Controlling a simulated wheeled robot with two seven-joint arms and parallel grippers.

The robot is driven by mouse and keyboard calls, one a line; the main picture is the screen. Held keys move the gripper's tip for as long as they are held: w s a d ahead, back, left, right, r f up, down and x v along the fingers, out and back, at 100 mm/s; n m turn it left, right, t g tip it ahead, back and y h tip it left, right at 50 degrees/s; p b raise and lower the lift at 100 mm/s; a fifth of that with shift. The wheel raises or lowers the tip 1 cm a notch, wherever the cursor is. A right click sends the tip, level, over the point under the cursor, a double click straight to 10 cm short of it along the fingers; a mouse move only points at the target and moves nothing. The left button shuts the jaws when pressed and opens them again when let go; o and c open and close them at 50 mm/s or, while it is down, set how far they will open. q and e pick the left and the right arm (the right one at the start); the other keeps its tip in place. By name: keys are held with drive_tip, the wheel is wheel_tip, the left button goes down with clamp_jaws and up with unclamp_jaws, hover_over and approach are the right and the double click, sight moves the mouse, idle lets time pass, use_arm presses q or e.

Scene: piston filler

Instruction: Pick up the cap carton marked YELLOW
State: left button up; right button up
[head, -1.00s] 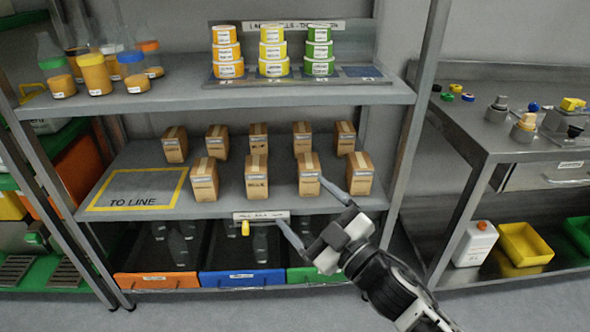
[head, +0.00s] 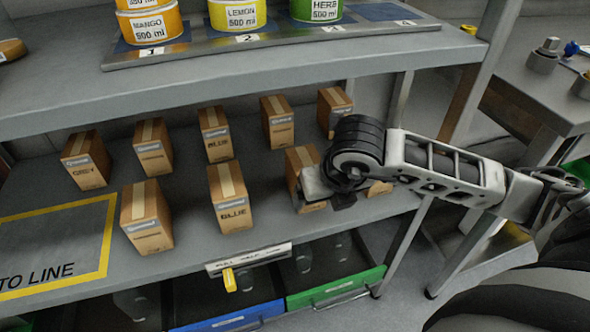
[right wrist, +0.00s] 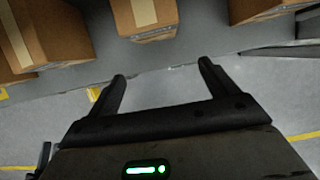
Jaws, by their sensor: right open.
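Several brown cap cartons stand in two rows on the middle shelf. In the head view I read GREY on one carton (head: 86,160) and BLUE on a back carton (head: 215,135) and a front carton (head: 229,198). The words on the others are too small or hidden, so I cannot tell which is marked YELLOW. My right gripper (head: 318,203) is at the shelf's front, before a front-row carton (head: 302,160) that it partly covers. In the right wrist view the gripper (right wrist: 162,71) is open and empty, with a carton (right wrist: 145,14) beyond its fingertips. My left gripper is out of view.
The upper shelf (head: 60,92) with tubs overhangs the cartons. My arm hides most of another front-right carton (head: 379,188). A shelf post (head: 465,100) stands right of them. A marked bare area (head: 50,240) lies at left. Blue (head: 235,318) and green (head: 335,288) bins sit below.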

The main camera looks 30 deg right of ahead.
sight(306, 160)
drive_tip(key=w, duration=0.2)
drive_tip(key=w+d, duration=0.1)
drive_tip(key=w, duration=0.4)
drive_tip(key=shift+w+d, duration=0.4)
drive_tip(key=w, duration=0.2)
drive_tip(key=shift+w+d+f, duration=0.15)
drive_tip(key=shift+w+d, duration=0.15)
drive_tip(key=shift+d, duration=0.05)
drive_tip(key=shift+w+f, duration=0.15)
drive_tip(key=shift+f, duration=0.6)
drive_tip(key=shift+w+d+f+b, duration=0.1)
drive_tip(key=shift+w+f+b, duration=0.2)
drive_tip(key=shift+f, duration=0.15)
drive_tip(key=shift+s+f, duration=0.1)
drive_tip(key=shift+f, duration=0.2)
drive_tip(key=shift+c, duration=0.3)
drive_tip(key=c, duration=1)
drive_tip(key=shift+c, duration=0.5)
